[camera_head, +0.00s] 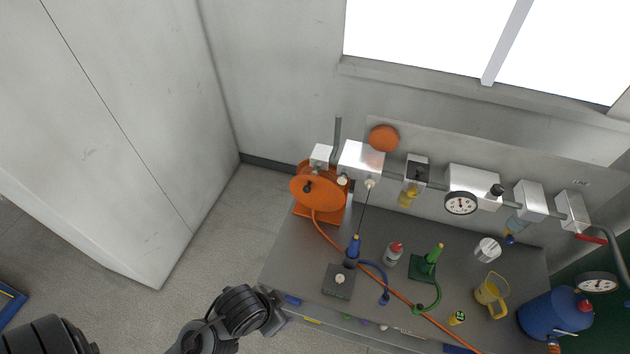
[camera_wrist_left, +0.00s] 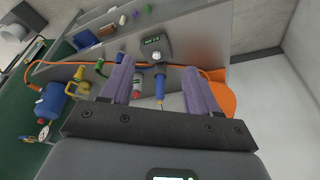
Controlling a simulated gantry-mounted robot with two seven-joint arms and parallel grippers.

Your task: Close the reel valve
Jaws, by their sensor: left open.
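The orange hose reel (camera_head: 318,190) stands at the bench's far left corner, with an orange hose (camera_head: 330,238) running from it across the bench. Small pale fittings (camera_head: 342,181) sit beside the reel under a silver box; I cannot tell which part is the reel valve or how it is set. In the left wrist view the reel (camera_wrist_left: 222,96) is partly hidden behind the right finger. My left gripper (camera_wrist_left: 156,72) is open, with nothing between its purple fingers; a blue nozzle tool (camera_wrist_left: 160,82) shows beyond them. In the head view my left arm is at the bench's front left corner.
A pipe with silver boxes and a gauge (camera_head: 460,203) runs along the back. A red lever (camera_head: 590,238) is at far right. A red-capped bottle (camera_head: 393,254), green bottle (camera_head: 430,264), yellow jug (camera_head: 490,294) and blue tank (camera_head: 555,315) stand on the bench.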

